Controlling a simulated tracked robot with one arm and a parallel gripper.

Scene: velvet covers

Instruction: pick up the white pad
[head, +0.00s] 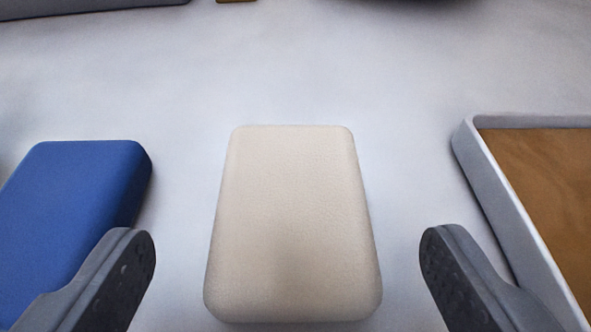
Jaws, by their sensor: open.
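The white pad (293,220) is a cream-white block with rounded corners. It lies flat in the middle of the head view on a pale surface. My gripper (288,250) is open, with one dark finger to the left of the pad and one to the right. Clear gaps show between each finger and the pad's sides, and nothing is held. I cannot tell how high the fingertips are above the surface.
A blue pad (75,205) lies at the left, partly behind my left finger. A grey-rimmed tray (488,185) with a brown wood-like inside stands at the right, close to my right finger. Dark objects show at the top edge. The pale surface (300,70) beyond the pad is clear.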

